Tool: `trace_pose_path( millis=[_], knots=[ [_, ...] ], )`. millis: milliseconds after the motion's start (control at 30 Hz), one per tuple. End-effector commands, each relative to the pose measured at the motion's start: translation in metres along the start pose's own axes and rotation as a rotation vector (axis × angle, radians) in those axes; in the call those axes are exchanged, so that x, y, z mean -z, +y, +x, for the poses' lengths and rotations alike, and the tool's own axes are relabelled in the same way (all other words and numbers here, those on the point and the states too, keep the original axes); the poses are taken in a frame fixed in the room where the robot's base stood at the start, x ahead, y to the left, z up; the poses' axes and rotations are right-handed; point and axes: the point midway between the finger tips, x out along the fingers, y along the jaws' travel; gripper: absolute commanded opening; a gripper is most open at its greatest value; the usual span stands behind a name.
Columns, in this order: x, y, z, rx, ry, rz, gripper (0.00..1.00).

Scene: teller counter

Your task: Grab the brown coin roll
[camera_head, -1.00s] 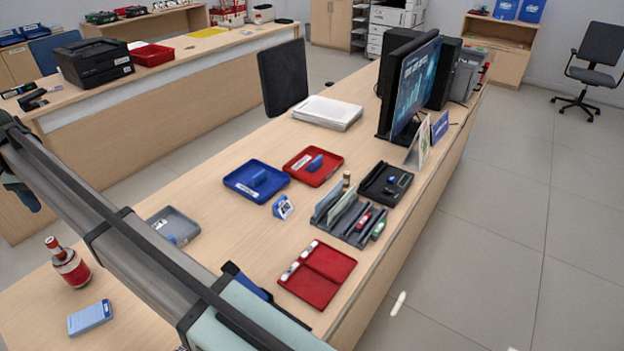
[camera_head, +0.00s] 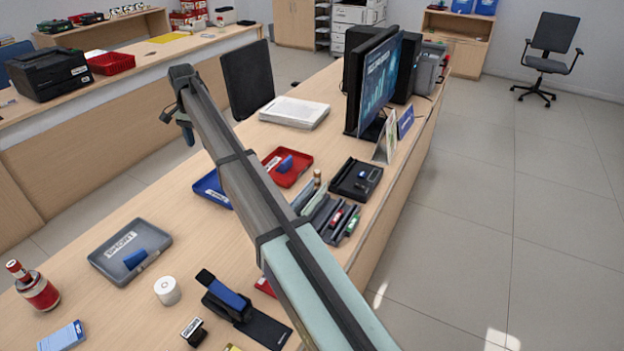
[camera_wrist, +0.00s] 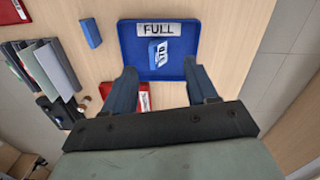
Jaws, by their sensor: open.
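A small brown upright cylinder (camera_head: 317,178) stands beside the grey desk organizer (camera_head: 335,222), behind my arm's far side; it looks like the brown coin roll, but it is too small to be sure. My gripper (camera_wrist: 161,88) is open and empty, pointing down above the desk. In the wrist view its fingers lie near the blue tray marked FULL (camera_wrist: 186,28), which holds a blue labelled item (camera_wrist: 158,52). A red tray (camera_wrist: 140,103) shows partly between and behind the fingers.
A black tray (camera_head: 356,180) and a monitor (camera_head: 375,80) stand at the right. A white paper stack (camera_head: 294,112) lies behind the trays. A grey tray (camera_head: 130,250), a white roll (camera_head: 167,291) and a red bottle (camera_head: 36,288) are at the front left.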

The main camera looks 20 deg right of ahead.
Motion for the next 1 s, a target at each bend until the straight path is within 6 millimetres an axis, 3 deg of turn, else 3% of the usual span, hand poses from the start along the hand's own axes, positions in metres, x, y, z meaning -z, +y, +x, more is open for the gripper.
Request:
trace_pose_path(
  millis=[33, 200, 500, 833, 900, 1000],
  knots=[
    [0.023, 0.022, 0.003, -0.002, -0.003, 0.035, 0.57],
    [0.086, 0.087, 0.013, -0.005, -0.010, 0.136, 0.57],
    [0.171, 0.210, 0.030, -0.006, -0.021, 0.312, 0.57],
    [0.212, 0.310, 0.049, -0.005, -0.025, 0.488, 0.57],
    [0.209, 0.328, 0.056, -0.002, -0.023, 0.547, 0.57],
    [0.197, 0.329, 0.060, 0.009, -0.011, 0.638, 0.57]
  ],
)
